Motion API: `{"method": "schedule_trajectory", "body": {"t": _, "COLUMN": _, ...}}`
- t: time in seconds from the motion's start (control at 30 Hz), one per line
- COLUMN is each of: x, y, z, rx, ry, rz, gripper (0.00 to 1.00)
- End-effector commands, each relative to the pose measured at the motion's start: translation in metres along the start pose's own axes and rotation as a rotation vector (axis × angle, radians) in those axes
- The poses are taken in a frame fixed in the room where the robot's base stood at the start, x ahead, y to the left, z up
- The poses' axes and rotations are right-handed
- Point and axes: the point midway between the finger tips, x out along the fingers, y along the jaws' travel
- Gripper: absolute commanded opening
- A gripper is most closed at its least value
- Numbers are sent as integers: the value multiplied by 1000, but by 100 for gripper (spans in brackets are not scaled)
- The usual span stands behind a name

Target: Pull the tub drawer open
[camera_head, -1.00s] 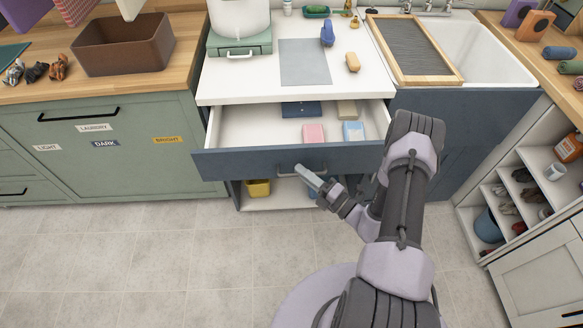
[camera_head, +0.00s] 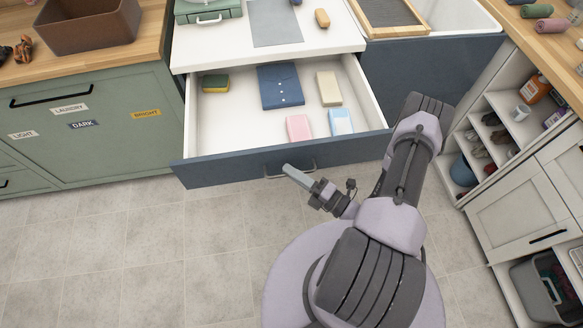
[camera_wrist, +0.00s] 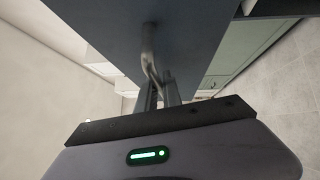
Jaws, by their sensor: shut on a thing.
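The tub drawer (camera_head: 240,173) has a dark blue front and a white inside, and stands well out from the white-topped cabinet. Its curved metal handle (camera_head: 275,169) is on the front; it also shows in the wrist view (camera_wrist: 148,45). My gripper (camera_head: 288,170) is at the handle in front of the drawer, and its fingers are shut on the handle bar. In the wrist view the fingers (camera_wrist: 158,85) meet around the handle below the blue drawer front. The fingertips partly hide the handle in the head view.
Inside the drawer lie a blue pouch (camera_head: 281,86), a yellow-green sponge (camera_head: 215,83), a beige block (camera_head: 328,88), a pink block (camera_head: 299,128) and a light blue packet (camera_head: 340,121). Green cabinets (camera_head: 100,130) stand left, white shelves (camera_head: 500,130) right. Tiled floor (camera_head: 130,260) in front is clear.

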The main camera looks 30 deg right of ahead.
Motion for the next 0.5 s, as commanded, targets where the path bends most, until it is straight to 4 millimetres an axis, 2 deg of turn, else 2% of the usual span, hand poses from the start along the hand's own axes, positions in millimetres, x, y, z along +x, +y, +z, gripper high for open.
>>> {"method": "schedule_trajectory", "body": {"t": 0.27, "x": 0, "y": 0, "z": 0, "rx": 0, "ry": -1, "rz": 0, "gripper": 0}}
{"method": "schedule_trajectory", "body": {"t": 0.3, "x": 0, "y": 0, "z": 0, "rx": 0, "ry": -1, "rz": 0, "gripper": 12}}
{"method": "schedule_trajectory", "body": {"t": 0.4, "x": 0, "y": 0, "z": 0, "rx": 0, "ry": -1, "rz": 0, "gripper": 31}}
{"method": "schedule_trajectory", "body": {"t": 0.5, "x": 0, "y": 0, "z": 0, "rx": 0, "ry": -1, "rz": 0, "gripper": 31}}
